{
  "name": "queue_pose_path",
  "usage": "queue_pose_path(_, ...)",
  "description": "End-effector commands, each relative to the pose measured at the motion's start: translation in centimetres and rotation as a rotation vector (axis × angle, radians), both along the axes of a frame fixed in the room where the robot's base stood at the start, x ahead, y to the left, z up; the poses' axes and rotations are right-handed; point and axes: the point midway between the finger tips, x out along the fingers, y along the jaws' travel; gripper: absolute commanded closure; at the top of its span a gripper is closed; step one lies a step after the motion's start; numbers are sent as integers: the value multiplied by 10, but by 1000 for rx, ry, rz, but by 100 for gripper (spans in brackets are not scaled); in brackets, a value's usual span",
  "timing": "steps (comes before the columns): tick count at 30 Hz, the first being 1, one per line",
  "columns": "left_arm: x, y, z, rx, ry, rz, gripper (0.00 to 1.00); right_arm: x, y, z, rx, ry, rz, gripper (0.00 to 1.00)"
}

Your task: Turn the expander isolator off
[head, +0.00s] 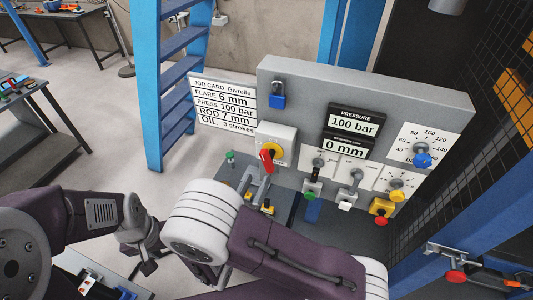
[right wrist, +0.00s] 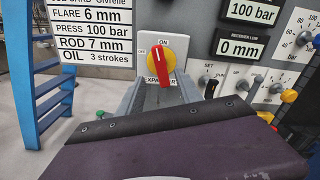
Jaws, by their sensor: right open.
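The expander isolator (head: 289,135) is a pale box on the grey panel, with a yellow disc and a red handle (head: 267,161). In the right wrist view the red handle (right wrist: 158,62) stands nearly upright, with its upper end towards the ON mark; OFF is printed on the left. My right gripper (head: 260,185) is open just in front of and below the isolator; its grey fingers (right wrist: 163,95) show under the handle. I cannot tell whether they touch it. My left gripper (head: 145,262) is low at the left, away from the panel, its jaws unclear.
A blue padlock (head: 277,96) hangs above the isolator. Displays (head: 353,123) read 100 bar and 0 mm. Levers and knobs (head: 311,185) stand right of the isolator. A job card (head: 223,103) and blue ladder (head: 175,80) are at its left. A mesh fence (head: 500,110) stands far right.

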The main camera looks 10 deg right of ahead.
Motion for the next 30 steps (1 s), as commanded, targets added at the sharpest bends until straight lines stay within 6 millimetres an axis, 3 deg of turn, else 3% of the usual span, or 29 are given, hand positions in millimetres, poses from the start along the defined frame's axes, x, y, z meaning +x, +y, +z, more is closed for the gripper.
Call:
queue_pose_path(5,0,0,5,0,0,0,64,8,-6,2,-2,0,-4,58)
queue_pose_path(16,0,0,36,0,0,0,64,66,-46,3,1,0,-7,58)
queue_pose_path(27,0,0,37,0,0,0,64,75,-52,-1,4,0,-4,58)
queue_pose_path(30,0,0,37,0,0,0,64,75,-52,-1,4,0,-4,83)
